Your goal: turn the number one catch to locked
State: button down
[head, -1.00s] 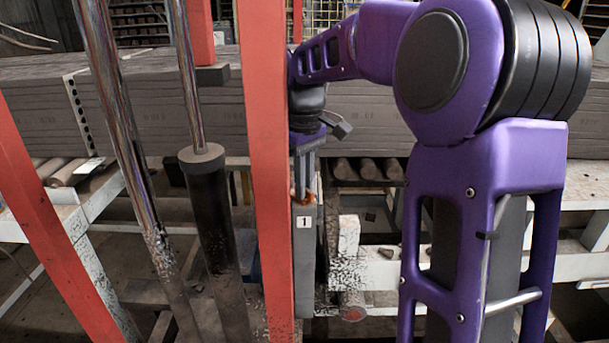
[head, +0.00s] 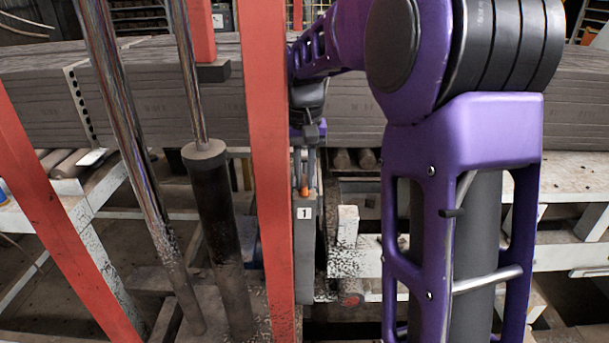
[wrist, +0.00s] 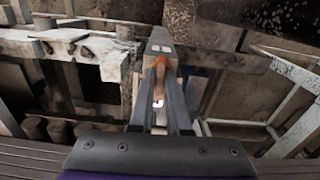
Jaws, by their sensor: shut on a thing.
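The number one catch is a small orange piece (head: 304,191) on top of a grey upright box (head: 306,250) that bears a white label with a "1" (head: 304,213). In the wrist view the orange catch (wrist: 159,78) lies lengthwise between my two fingers, with a small white marked patch at its near end. My gripper (head: 304,185) points down from above the box, and its fingers are closed on the catch. The gripper also shows in the wrist view (wrist: 160,70).
A red upright post (head: 268,170) stands close to the left of the box. A black cylinder with a shiny rod (head: 215,230) stands further left.

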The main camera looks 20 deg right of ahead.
aim_at(305, 180)
jog(key=shift+m, duration=0.3)
dwell(0.4)
jog(key=c, duration=0.9)
grip_release()
jog(key=shift+r, duration=0.1)
notch_tip(305, 180, up, 17)
jog(key=shift+r, duration=0.1)
jog(key=shift+d, duration=0.1)
